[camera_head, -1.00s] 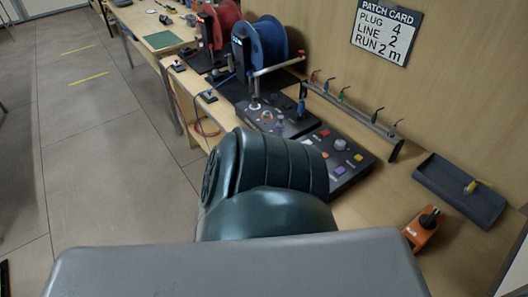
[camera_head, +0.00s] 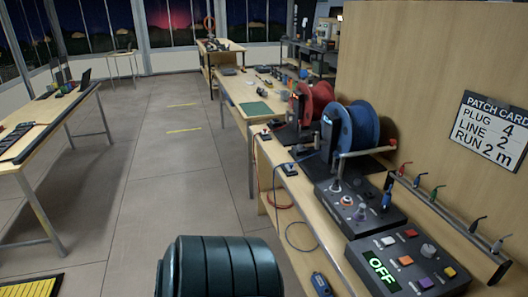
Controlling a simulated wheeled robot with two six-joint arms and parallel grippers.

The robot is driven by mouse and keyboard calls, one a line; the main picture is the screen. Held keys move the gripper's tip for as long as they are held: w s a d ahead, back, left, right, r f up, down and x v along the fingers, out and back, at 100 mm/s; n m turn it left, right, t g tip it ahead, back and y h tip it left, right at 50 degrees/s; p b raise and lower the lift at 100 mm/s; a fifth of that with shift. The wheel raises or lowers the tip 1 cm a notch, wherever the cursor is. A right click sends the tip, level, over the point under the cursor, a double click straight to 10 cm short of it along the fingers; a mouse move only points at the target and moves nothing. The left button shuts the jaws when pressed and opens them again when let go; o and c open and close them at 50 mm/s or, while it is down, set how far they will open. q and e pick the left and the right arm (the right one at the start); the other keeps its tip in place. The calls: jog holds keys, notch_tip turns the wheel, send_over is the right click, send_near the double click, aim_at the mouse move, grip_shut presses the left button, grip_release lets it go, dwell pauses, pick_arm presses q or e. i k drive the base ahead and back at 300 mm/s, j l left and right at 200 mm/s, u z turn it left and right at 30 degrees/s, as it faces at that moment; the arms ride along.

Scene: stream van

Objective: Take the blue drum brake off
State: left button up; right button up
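The blue drum (camera_head: 362,124) stands on the bench right of centre, upright in a dark stand (camera_head: 330,140) with a small white mark. A pale bar (camera_head: 368,153) on a post stands in front of it. A small dark box (camera_head: 289,169) with a light top lies at the bench's left edge, near the blue drum. I cannot tell which part is the brake or how it is set. The red drum (camera_head: 316,97) stands just behind.
A control panel (camera_head: 348,204) with knobs and another with coloured buttons and an OFF display (camera_head: 381,271) sit in front of the drum. A rack (camera_head: 450,222) holds coloured plugs at right. Cables hang at the bench's left edge. Floor (camera_head: 150,200) to the left is clear.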

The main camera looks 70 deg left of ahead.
aim_at(335, 153)
jog(key=i+u, duration=0.1)
jog(key=u, duration=0.4)
jog(key=i+u, duration=0.1)
jog(key=u, duration=0.4)
jog(key=l+u, duration=0.1)
jog(key=u, duration=0.4)
jog(key=i+l+u, duration=0.1)
jog(key=u, duration=0.4)
jog(key=i+l+u, duration=0.1)
jog(key=l, duration=0.1)
